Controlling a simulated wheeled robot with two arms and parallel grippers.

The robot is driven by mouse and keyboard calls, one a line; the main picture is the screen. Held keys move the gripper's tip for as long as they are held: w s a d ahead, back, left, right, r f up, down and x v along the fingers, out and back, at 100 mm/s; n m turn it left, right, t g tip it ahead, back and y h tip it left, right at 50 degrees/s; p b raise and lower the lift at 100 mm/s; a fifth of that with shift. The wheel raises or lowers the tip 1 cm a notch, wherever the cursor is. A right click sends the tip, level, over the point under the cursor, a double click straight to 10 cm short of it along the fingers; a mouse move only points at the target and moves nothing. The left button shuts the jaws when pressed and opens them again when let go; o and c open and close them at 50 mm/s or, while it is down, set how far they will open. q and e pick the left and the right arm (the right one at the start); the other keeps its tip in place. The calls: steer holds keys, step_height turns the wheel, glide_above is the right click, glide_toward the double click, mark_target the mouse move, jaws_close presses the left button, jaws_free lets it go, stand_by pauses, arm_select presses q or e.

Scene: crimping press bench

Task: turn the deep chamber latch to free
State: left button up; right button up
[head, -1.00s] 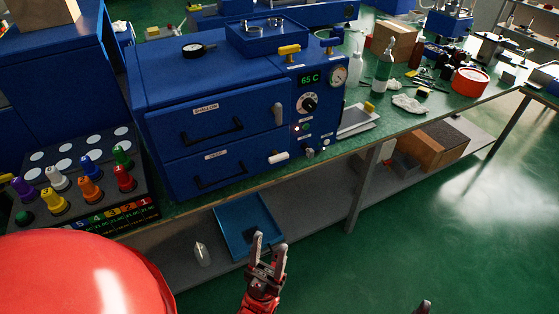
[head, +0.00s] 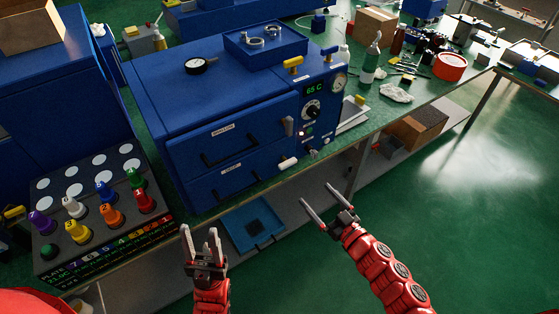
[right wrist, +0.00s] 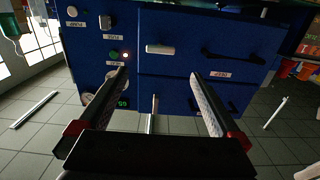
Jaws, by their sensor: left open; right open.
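The deep chamber latch (head: 288,163) is a short pale bar lying roughly level beside the lower door, labelled DEEP, of the blue chamber unit (head: 235,130). It also shows in the right wrist view (right wrist: 159,49), which sees the unit upside down. The shallow chamber latch (head: 288,126) above is grey and stands upright. My right gripper (head: 319,199) is open and empty, in front of and below the deep latch, apart from it. In the right wrist view its fingers (right wrist: 158,73) point toward the unit, on either side of the latch's line. My left gripper (head: 200,230) is open and empty, low before the bench.
A blue tray (head: 253,226) lies on the lower shelf. A rack of coloured knobs (head: 95,210) stands left of the unit. The control panel (head: 312,112) with dial and green display is right of the latches. The floor (head: 460,240) at right is clear.

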mark_target(290, 166)
steer(key=p+x, duration=0.2)
steer(key=x, duration=1.2)
steer(key=shift+w+a, duration=0.15)
steer(key=shift+w, duration=0.05)
steer(key=shift+w+a+p, duration=0.3)
steer(key=shift+a, duration=0.05)
steer(key=c, duration=1.2)
steer(key=shift+c, duration=0.2)
